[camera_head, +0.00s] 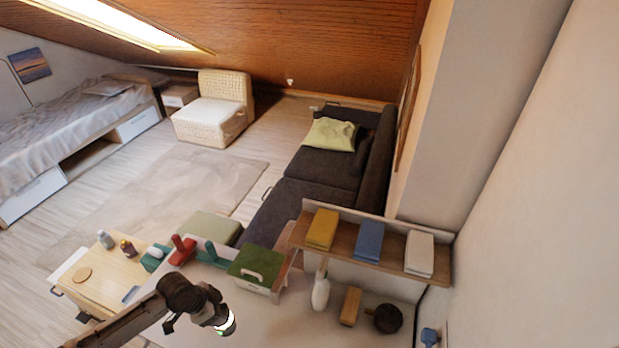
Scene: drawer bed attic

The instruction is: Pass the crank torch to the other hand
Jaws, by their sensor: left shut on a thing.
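My left arm comes in from the lower left, and its dark gripper (208,312) is above the near white worktop (270,325). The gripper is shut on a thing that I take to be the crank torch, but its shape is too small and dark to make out. A white band with a green spot shows at the dark end of the arm. I cannot tell whether it is part of the torch. My right gripper is not in view.
A green-topped box (256,268) stands behind the gripper, with a red item (182,250) to its left. A shelf (380,243) holds yellow, blue and white stacks. A white bottle (320,292), a wooden block (350,306) and a dark round object (387,318) stand right.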

